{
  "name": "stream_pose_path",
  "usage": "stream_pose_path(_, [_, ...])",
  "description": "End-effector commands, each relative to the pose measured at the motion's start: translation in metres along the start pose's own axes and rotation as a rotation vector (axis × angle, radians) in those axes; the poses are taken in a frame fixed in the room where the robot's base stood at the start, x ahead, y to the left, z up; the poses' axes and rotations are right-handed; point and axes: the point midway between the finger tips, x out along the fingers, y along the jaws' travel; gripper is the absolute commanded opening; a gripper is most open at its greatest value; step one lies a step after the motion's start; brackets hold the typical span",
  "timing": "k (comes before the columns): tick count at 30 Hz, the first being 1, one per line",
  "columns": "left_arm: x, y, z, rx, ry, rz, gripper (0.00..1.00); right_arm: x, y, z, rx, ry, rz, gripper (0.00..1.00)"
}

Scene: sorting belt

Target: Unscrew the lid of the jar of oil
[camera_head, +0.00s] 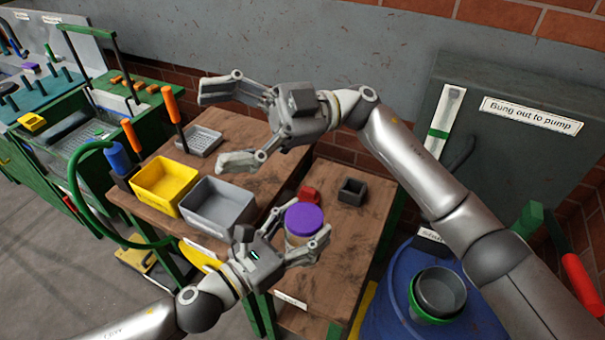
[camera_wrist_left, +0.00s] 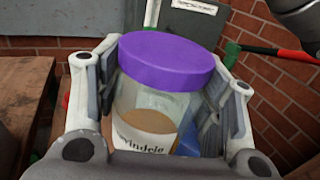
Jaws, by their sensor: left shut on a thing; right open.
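The jar of oil (camera_head: 297,240) is clear with a purple lid (camera_head: 304,218) on top. My left gripper (camera_head: 287,246) is shut on the jar's body, below the lid. In the left wrist view the jar (camera_wrist_left: 150,105) stands between both fingers, with amber contents and a white label, and the purple lid (camera_wrist_left: 168,58) sits on its mouth, clear of the fingers. My right gripper (camera_head: 222,127) is open and empty, up and to the left of the jar, with its fingers spread wide.
A yellow bin (camera_head: 163,207) and a grey bin (camera_head: 242,222) stand on the wooden table left of the jar. A small dark box (camera_head: 351,191) and a red object (camera_head: 309,194) lie behind it. A blue barrel (camera_head: 400,300) stands at the right.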

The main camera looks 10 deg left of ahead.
Motion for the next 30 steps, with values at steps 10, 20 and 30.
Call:
stream_pose_path(10, [0.0,0.0,0.001,0.001,-0.002,0.0,0.0,0.003,-0.083,0.035,0.119,-0.676,-0.58,0.81])
stream_pose_path(20, [0.0,0.0,0.001,0.001,-0.002,0.0,0.0,-0.081,-0.09,0.047,0.206,-1.394,-0.719,0.81])
stream_pose_path(30, [0.0,0.0,0.001,0.001,-0.002,0.0,0.0,-0.111,-0.089,0.051,0.223,-1.603,-0.697,0.81])
